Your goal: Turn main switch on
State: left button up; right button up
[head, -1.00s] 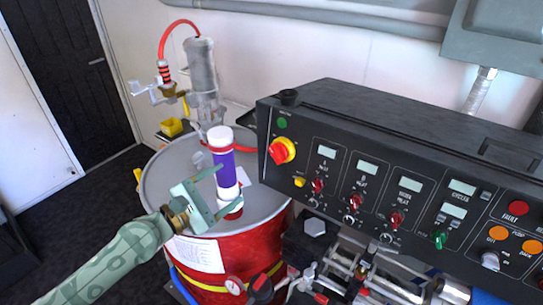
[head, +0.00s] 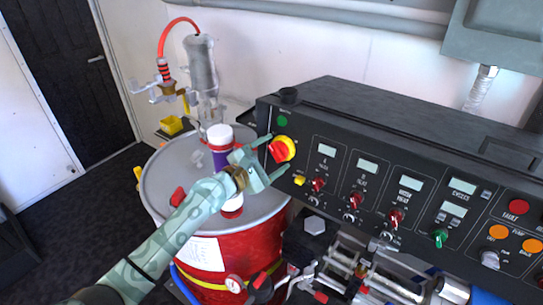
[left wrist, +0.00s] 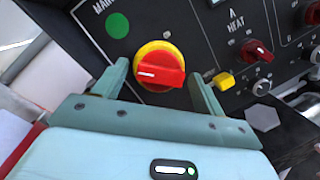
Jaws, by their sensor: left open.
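The main switch (head: 282,149) is a red knob on a yellow round plate at the left end of the black control panel. In the left wrist view the main switch (left wrist: 159,68) sits between the fingers, its red handle lying roughly level with a white mark at its left end. My left gripper (head: 279,154) is open, its fingers pointing at the panel on either side of the switch. In the left wrist view the open left gripper (left wrist: 160,78) shows both fingertips apart from the knob. My right gripper is not in view.
A green light (left wrist: 118,25) is above left of the switch, and a yellow button (left wrist: 223,81) is to its right. The red drum (head: 215,256) carries a white and purple cylinder (head: 221,160), partly behind my left arm. Red knobs (head: 318,185) continue along the panel.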

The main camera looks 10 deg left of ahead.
pick_arm(q)
jog(key=c, duration=1)
